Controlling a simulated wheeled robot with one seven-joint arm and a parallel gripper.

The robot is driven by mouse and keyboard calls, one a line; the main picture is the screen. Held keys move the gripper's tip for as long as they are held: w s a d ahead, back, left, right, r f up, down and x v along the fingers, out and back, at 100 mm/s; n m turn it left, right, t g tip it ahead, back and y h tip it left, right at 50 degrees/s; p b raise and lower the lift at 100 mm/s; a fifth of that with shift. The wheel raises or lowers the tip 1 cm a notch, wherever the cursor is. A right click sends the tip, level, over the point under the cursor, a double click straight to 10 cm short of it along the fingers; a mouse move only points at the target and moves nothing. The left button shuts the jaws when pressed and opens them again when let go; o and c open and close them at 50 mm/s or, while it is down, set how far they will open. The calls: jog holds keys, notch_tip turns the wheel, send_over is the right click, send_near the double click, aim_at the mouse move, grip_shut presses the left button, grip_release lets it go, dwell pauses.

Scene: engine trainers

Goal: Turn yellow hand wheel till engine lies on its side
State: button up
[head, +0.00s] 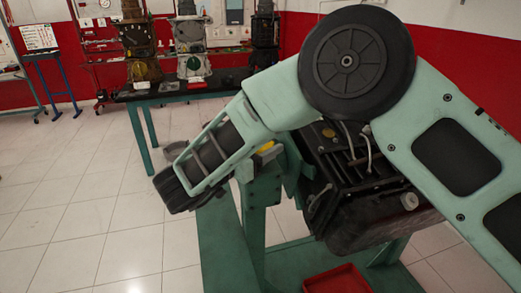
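The engine (345,215) is a dark block with a finned or ribbed top, mounted on a green stand (258,200). My arm hides its upper right part, and I cannot tell its exact tilt. A small yellow part (266,147), seemingly the yellow hand wheel, shows at the top of the stand, left of the engine. Most of it is hidden behind my forearm and the stand. My gripper (178,192) is dark and lies left of the stand, lower left of the yellow part and apart from it in the picture. Its fingers are not clear enough to read.
A red tray (338,280) sits low on the stand's base. Behind, a dark-topped table (220,82) with green legs carries several engine parts. A blue easel (55,80) stands at the far left. White tiled floor is free on the left.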

jog(key=m+g+h, duration=0.1)
jog(key=m+g, duration=0.1)
jog(key=m+g+h+p, duration=0.1)
jog(key=m+g+h, duration=0.1)
jog(key=g, duration=0.1)
jog(key=shift+r+h, duration=0.2)
jog(key=shift+h, duration=0.1)
jog(key=shift+s+m+g+h+p, duration=0.1)
jog(key=shift+m+g+h+p, duration=0.4)
jog(key=shift+m+g+p, duration=0.8)
jog(key=shift+d+f+g, duration=0.1)
jog(key=shift+g, duration=0.5)
jog(key=o, duration=1)
